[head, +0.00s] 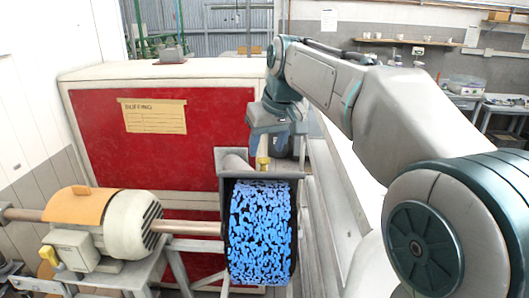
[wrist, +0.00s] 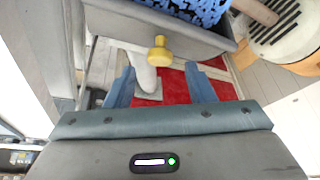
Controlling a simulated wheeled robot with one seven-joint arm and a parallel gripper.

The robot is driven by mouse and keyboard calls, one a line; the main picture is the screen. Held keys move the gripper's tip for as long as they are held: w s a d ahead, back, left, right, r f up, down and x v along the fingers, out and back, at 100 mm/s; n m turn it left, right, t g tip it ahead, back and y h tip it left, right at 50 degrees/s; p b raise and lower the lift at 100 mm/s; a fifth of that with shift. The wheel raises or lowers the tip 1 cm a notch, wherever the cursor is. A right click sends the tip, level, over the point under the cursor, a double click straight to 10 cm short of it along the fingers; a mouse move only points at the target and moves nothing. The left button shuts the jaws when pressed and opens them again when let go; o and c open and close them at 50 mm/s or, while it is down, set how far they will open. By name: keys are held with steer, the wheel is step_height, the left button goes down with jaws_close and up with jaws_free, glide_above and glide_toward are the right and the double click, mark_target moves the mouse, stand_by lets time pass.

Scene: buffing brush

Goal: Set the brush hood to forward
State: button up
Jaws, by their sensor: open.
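The brush (head: 260,235) is a blue and black speckled drum on a shaft, and its lower edge shows at the top of the wrist view (wrist: 185,8). A grey metal hood (head: 221,160) sits over the back and top of the brush. A yellow knob (head: 263,163) sticks out from the hood. In the wrist view the knob (wrist: 159,52) stands between and just beyond my gripper's two blue fingers (wrist: 159,70). My gripper (head: 272,143) is open, behind the hood in the head view. The fingers appear apart from the knob.
A motor (head: 130,220) with an orange cover drives the shaft at left. A red panel (head: 200,110) with a buffing label (head: 153,115) stands behind. A second yellow knob (head: 48,256) is on the motor box. A grey workbench (head: 500,105) is far right.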

steer(key=shift+x, duration=1.75)
jaws_close()
steer(key=shift+s, duration=0.1)
